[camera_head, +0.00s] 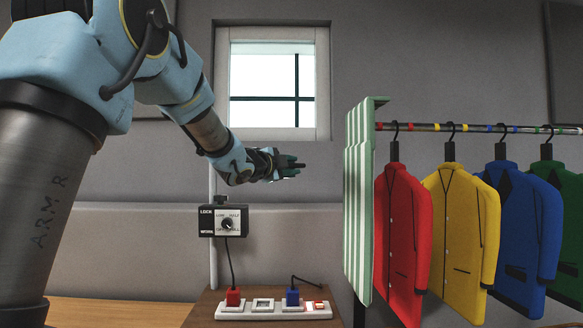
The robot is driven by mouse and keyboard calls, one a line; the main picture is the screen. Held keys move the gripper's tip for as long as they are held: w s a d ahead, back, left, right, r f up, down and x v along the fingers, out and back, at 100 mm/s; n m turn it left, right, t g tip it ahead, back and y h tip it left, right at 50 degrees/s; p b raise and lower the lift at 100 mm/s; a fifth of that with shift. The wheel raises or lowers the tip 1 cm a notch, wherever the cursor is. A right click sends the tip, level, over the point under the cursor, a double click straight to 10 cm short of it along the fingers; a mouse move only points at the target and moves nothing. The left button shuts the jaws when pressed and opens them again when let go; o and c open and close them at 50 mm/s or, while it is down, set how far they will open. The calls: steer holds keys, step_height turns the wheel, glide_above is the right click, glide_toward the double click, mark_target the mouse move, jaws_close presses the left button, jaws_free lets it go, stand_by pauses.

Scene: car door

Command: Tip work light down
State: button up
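I cannot make out a work light in this view. A small dark box (208,222) marked "LOCK" and "WORK" is mounted on a grey post, with a pale dial and a black knob (227,224) on its front. A dark cable hangs from the box to a red plug. My gripper (297,166) reaches in from the upper left. It is in the air, above and to the right of the box and apart from it, in front of the wall below the window. Its fingers are small and dark, so whether they are open or shut is unclear.
A white power strip (264,304) with a red plug (233,297) and a blue plug (292,297) lies on a brown wooden top (205,312). A green-striped panel (357,200) stands right of my gripper. Beyond it, several coats hang from a rail (470,128).

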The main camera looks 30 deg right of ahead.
steer(key=shift+o, duration=1)
steer(key=b+v, duration=0.2)
steer(key=v, duration=0.9)
